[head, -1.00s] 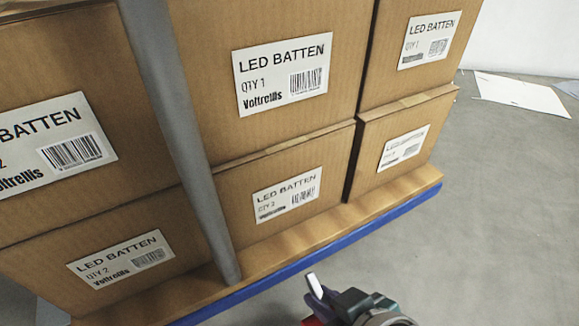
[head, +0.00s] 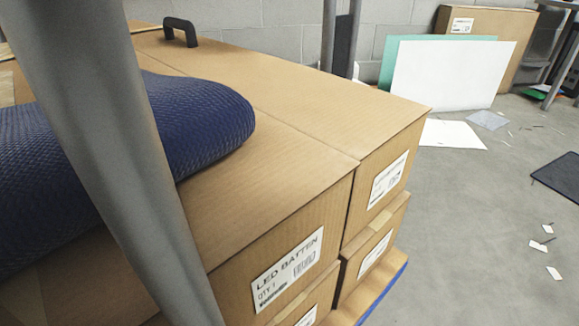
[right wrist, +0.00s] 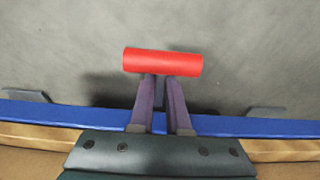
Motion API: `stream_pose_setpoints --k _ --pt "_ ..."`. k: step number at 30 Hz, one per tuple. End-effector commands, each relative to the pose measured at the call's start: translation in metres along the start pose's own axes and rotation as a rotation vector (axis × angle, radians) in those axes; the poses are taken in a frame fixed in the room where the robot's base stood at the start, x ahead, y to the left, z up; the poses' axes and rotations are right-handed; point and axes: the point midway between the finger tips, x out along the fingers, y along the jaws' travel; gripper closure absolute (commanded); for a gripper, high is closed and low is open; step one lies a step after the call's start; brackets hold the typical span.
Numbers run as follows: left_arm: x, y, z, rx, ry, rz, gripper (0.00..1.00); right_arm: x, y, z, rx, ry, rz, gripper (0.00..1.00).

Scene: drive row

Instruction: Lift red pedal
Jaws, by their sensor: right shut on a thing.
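The red pedal (right wrist: 163,62) shows in the right wrist view as a short red bar lying crosswise at the fingertips, just beyond the blue edge (right wrist: 225,126) of the platform. My right gripper (right wrist: 160,88) reaches past that edge and is shut on the pedal; the fingertips meet its near side at the middle. The floor shows behind the pedal. The head view does not show the pedal or either gripper.
Stacked cardboard boxes (head: 262,200) fill the platform; a dark blue padded thing (head: 200,122) lies on top. A grey post (head: 95,150) crosses the left side. White sheets (head: 450,134) lie on the floor at right, with loose scraps and a dark mat (head: 562,178).

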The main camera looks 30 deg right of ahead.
Motion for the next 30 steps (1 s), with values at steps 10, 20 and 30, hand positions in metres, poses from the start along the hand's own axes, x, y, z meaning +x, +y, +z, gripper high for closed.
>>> stream_pose_setpoints --k 10,20,30 --pt "-0.0007 0.0000 0.0003 0.001 -0.002 0.000 1.00 -0.0008 -0.0003 -0.0007 0.000 -0.006 0.000 1.00" --pt "-0.0005 0.0000 0.0006 0.001 -0.002 0.000 1.00 -0.0007 -0.0001 -0.0004 0.000 -0.006 0.000 0.55" --pt "-0.0079 -0.0004 -0.0016 0.001 -0.003 0.000 1.00 -0.0083 0.0001 -0.0007 0.000 -0.006 0.000 0.55"
